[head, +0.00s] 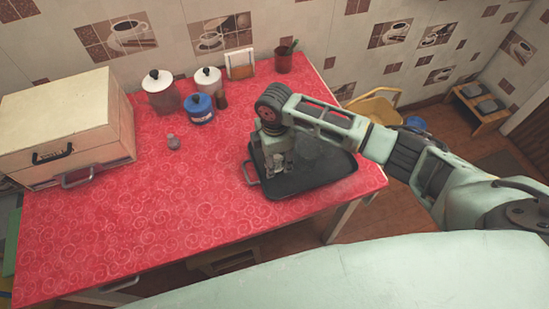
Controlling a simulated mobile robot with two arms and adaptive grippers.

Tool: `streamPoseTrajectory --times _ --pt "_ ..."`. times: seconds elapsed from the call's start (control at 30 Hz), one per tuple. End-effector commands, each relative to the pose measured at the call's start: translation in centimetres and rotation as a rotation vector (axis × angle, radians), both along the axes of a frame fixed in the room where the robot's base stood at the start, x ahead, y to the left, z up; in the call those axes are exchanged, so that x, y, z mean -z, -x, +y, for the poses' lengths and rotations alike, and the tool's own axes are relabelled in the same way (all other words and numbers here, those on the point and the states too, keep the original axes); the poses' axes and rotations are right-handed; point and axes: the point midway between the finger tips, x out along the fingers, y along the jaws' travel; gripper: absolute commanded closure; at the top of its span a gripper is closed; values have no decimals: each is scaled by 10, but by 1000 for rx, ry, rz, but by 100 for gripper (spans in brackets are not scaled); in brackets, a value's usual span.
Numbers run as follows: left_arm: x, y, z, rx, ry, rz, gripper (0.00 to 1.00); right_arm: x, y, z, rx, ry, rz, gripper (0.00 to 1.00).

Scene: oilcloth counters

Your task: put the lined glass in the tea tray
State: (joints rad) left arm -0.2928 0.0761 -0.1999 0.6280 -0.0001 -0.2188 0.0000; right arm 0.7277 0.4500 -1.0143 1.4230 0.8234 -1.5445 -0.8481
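The tea tray (322,178) is a dark, flat tray with a low rim and a metal handle, lying near the right end of the red counter. My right gripper (275,170) points down over the left part of the tray. Its fingers are small and partly hidden by my own wrist, so I cannot tell whether they are open or shut, or hold anything. I cannot clearly make out the lined glass; it may be hidden by my gripper or arm. My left gripper is not in view.
A wooden bread box (70,125) fills the left. The front middle is clear.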

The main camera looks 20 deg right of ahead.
Motion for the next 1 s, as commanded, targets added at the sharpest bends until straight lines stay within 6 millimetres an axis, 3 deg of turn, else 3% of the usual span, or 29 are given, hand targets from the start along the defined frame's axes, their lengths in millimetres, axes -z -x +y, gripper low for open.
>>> streamPoseTrajectory --times 0.17,0.57,1.0 --pt "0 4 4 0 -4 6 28 0 0 0 0 0 0 35" --pt "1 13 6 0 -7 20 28 -7 0 1 -1 -2 -2 35" --pt "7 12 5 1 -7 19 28 -93 -1 1 -1 -2 -4 35"
